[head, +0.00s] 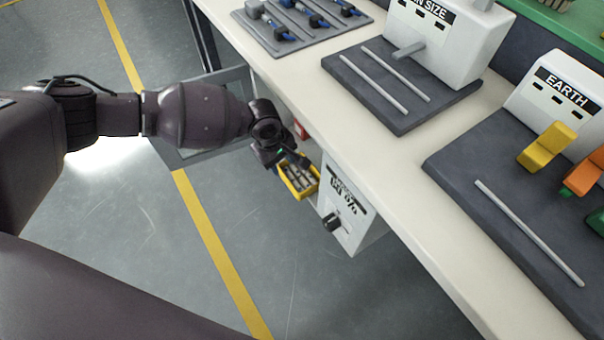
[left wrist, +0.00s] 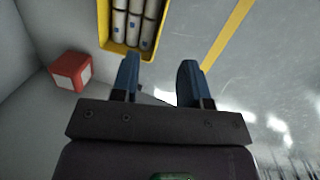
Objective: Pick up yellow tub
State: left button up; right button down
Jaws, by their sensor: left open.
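The yellow tub (head: 302,195) shows in the head view below the edge of the white bench, next to a white control box. It holds several grey-white cylinders. In the left wrist view the yellow tub (left wrist: 103,25) is at the top, cut off by the frame edge. My left gripper (head: 294,160) is at the tub's far side in the head view and partly covers it. In the left wrist view my left gripper (left wrist: 158,75) has two blue fingers apart with nothing between them. The left finger's tip is near the tub's rim; whether they touch is unclear. My right gripper is not visible.
A red block (left wrist: 70,73) sits left of the tub beside grey walls. The white control box (head: 345,210) with a black knob hangs under the bench (head: 410,155). Grey mats and labelled white units stand on the bench. The floor in front is clear.

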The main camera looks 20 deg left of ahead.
aim_at(287, 180)
pick_arm(q)
jog(key=f, duration=0.1)
jog(key=f+b, duration=0.1)
jog(key=f, duration=0.1)
jog(key=f+b, duration=0.1)
jog(key=f, duration=0.1)
jog(key=shift+d+f, duration=0.1)
jog(key=shift+d, duration=0.25)
jog(key=shift+f, duration=0.45)
jog(key=f+b, duration=0.2)
jog(key=f, duration=0.2)
jog(key=shift+d+b, duration=0.3)
jog(key=shift+b, duration=0.1)
jog(key=shift+w+f, duration=0.1)
jog(key=shift+f, duration=0.1)
jog(key=shift+w+d, duration=0.1)
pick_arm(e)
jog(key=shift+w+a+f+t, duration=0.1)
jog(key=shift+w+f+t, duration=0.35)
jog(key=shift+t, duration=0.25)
pick_arm(q)
jog(key=shift+r, duration=0.1)
grip_shut()
